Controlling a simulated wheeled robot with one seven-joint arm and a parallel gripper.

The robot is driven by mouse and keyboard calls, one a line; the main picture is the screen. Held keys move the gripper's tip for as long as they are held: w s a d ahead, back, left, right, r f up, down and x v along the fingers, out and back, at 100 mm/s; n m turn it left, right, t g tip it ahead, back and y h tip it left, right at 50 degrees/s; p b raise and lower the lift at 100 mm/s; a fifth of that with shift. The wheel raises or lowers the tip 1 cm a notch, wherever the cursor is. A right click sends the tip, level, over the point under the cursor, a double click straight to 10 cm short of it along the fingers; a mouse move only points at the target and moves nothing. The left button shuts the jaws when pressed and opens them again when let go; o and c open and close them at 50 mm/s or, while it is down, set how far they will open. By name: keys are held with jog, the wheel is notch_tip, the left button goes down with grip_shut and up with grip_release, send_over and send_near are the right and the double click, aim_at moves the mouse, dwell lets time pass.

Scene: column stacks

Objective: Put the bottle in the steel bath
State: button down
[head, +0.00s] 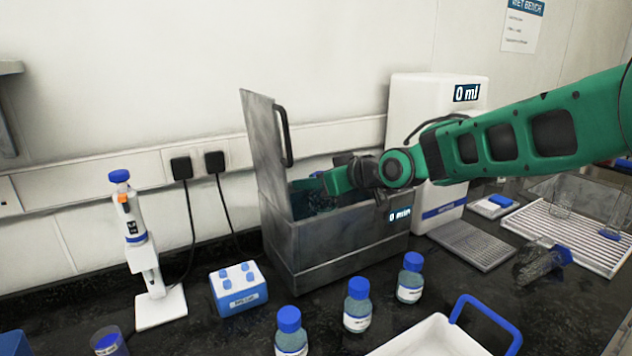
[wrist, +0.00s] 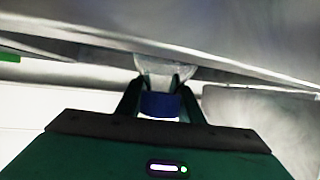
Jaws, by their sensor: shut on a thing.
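The steel bath (head: 340,240) is a grey metal box with its lid (head: 262,130) standing open at the left and a "0 min" display on its front. My gripper (head: 325,188) is at the bath's opening, partly below the rim. In the wrist view my gripper (wrist: 158,88) is shut on the bottle, which shows a blue cap (wrist: 160,105) between the fingers and a clear body (wrist: 163,70) beyond. In the head view the held bottle is hidden or too dark to make out. I cannot tell whether it touches the bath floor.
Several blue-capped bottles (head: 357,305) stand in front of the bath. A blue rack (head: 238,290) and a pipette stand (head: 150,280) are at the left. A white dispenser (head: 440,115) stands behind right.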

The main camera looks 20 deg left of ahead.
jog(key=shift+f, duration=0.2)
jog(key=c, duration=1.2)
grip_release()
jog(key=v, duration=1.2)
jog(key=shift+r, duration=0.5)
jog(key=shift+d, duration=0.1)
